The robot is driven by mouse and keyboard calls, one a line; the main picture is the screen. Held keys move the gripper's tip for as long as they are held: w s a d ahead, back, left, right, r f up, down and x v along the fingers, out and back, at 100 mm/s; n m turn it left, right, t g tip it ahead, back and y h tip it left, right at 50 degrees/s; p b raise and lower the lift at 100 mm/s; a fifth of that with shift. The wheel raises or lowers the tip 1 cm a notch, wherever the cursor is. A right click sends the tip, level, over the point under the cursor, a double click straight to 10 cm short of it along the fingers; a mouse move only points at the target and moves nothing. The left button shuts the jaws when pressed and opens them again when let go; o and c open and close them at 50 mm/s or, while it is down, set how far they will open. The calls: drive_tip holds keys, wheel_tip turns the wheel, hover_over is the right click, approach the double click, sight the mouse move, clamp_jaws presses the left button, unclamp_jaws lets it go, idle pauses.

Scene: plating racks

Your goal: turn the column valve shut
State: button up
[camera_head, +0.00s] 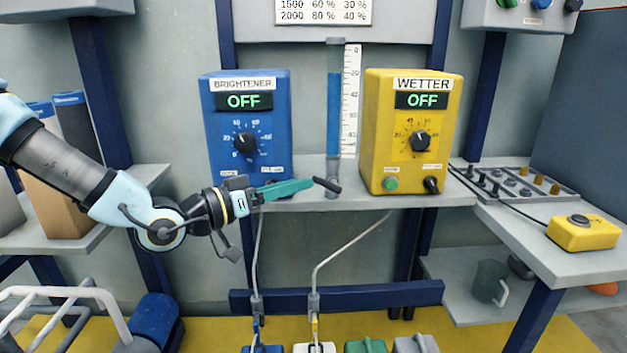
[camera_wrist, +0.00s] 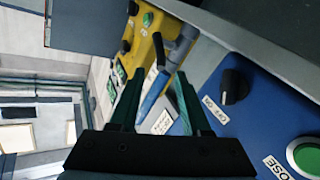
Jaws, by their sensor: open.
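The column (camera_head: 334,105) is a clear upright tube with blue liquid, between the blue and yellow boxes in the head view. Its valve has a black lever (camera_head: 328,185) low on the column, slightly tilted from level. My gripper (camera_head: 309,184) is just left of the lever, its teal fingers pointing right. In the wrist view my gripper (camera_wrist: 158,76) is open and empty. The black lever (camera_wrist: 160,50) lies just beyond the fingertips, roughly in line with the gap. The column (camera_wrist: 154,92) appears behind the gap. Contact with the lever cannot be told.
The blue BRIGHTENER box (camera_head: 222,130) and yellow WETTER box (camera_head: 378,140) flank the column, both reading OFF. A grey shelf (camera_head: 440,196) runs beneath them. A yellow button box (camera_head: 583,235) sits at right. Open space lies below the shelf in front of thin pipes.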

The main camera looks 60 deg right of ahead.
sight(314, 179)
drive_tip(key=x, duration=0.5)
clamp_jaws()
idle(0.3)
